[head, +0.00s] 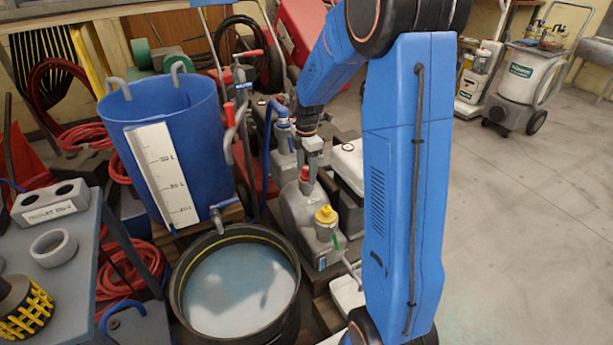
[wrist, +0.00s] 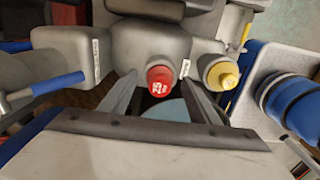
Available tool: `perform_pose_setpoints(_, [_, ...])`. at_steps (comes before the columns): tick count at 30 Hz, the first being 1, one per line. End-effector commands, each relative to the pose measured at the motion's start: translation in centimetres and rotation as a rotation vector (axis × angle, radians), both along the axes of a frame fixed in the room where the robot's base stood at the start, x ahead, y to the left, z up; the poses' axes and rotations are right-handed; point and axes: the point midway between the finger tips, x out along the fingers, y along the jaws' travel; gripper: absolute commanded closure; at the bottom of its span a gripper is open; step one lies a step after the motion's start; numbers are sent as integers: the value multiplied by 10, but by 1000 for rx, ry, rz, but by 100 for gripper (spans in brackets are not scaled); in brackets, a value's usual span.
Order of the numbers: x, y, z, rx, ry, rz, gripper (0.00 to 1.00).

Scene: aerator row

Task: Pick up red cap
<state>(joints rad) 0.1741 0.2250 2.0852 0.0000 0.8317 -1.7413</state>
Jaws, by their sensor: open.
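In the wrist view my gripper (wrist: 160,82) is open, with one finger on each side of the cap. I cannot tell whether either finger touches it.
A yellow cap (head: 326,215) is close by on the right, also in the wrist view (wrist: 223,76). A blue handle (wrist: 58,84) is at the left. A blue tub (head: 165,120) and a round basin (head: 240,290) stand left of the cans. Open floor (head: 540,220) lies right.

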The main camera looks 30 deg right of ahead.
Motion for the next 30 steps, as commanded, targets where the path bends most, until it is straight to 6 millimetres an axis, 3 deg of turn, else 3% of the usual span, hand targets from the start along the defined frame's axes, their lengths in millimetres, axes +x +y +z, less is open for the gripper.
perform_pose_setpoints(2, [0,0,0,0,0,0,44])
perform_pose_setpoints(6, [0,0,0,0,0,0,77])
perform_pose_setpoints(8, [0,0,0,0,0,0,89])
perform_pose_setpoints(20, [1,0,4,0,-2,0,89])
perform_pose_setpoints(30, [1,0,58,-1,-5,0,89])
